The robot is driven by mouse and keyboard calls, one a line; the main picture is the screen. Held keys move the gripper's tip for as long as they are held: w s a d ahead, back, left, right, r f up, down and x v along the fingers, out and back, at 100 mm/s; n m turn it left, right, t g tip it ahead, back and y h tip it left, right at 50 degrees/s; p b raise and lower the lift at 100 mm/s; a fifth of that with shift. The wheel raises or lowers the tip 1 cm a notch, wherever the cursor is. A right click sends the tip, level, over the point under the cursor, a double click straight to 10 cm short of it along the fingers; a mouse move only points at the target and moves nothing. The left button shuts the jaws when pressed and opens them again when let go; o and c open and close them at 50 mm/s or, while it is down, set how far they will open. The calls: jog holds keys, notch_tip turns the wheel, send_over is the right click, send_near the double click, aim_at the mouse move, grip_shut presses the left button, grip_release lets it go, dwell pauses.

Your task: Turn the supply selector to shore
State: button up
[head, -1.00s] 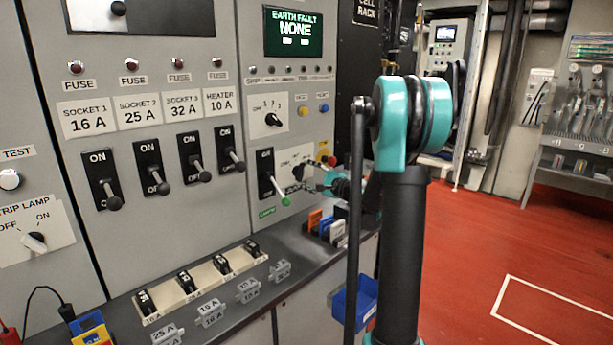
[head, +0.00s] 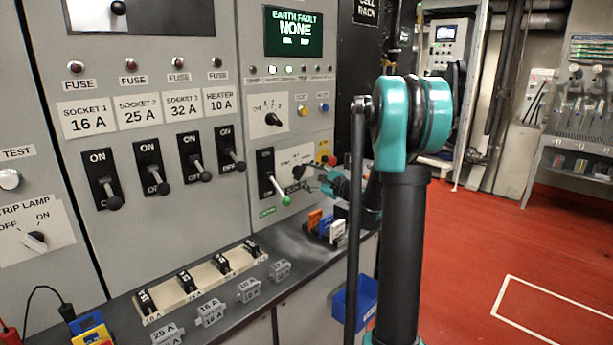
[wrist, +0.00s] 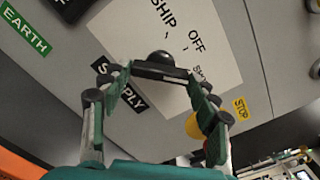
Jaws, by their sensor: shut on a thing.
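The supply selector is a black knob (wrist: 160,60) on a white plate (wrist: 170,25) marked SHIP, OFF and a partly hidden SH- word, with a SUPPLY label beside it. My gripper (wrist: 150,78) is shut on the knob, one finger at each end of it. In the head view, the selector plate (head: 292,156) is low on the right panel, and my gripper (head: 312,180) reaches it from the right. The fingers cover part of the plate, and I cannot tell exactly which mark the knob points to.
A green-tipped earth lever (head: 279,190) stands close left of the selector. A red stop button (head: 331,160) on yellow is close at its right. Coloured holders (head: 322,224) stand on the bench below. The red floor at right is clear.

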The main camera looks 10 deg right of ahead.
jog(key=o, duration=1.2)
jog(key=shift+c, duration=0.2)
jog(key=shift+d, duration=0.1)
jog(key=v, duration=1.2)
